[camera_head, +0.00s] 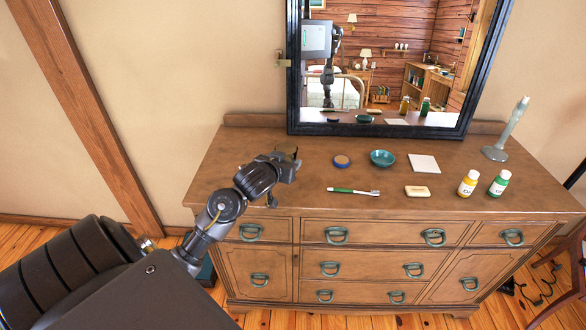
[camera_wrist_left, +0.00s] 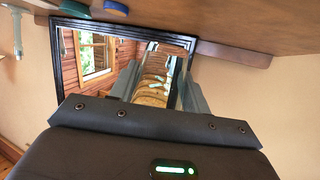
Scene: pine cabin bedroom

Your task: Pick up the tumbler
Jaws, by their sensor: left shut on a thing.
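The tumbler (camera_wrist_left: 154,77) looks ribbed and amber-brown in the left wrist view, between the two grey fingers of my left gripper (camera_wrist_left: 158,88). In the head view my left gripper (camera_head: 288,165) is over the left part of the dresser top, and only a small brownish bit of the tumbler (camera_head: 289,151) shows at its tip. The gripper is shut on the tumbler. The gripper hides most of the tumbler in the head view, and I cannot tell its height above the wood. My right gripper is not in view.
The dresser (camera_head: 290,200) carries a blue-rimmed disc (camera_head: 342,161), teal bowl (camera_head: 382,158), white square (camera_head: 424,164), toothbrush (camera_head: 353,191), soap (camera_head: 417,191), yellow bottle (camera_head: 468,184), green bottle (camera_head: 499,184) and grey stand (camera_head: 505,135). A framed mirror (camera_head: 292,75) stands behind.

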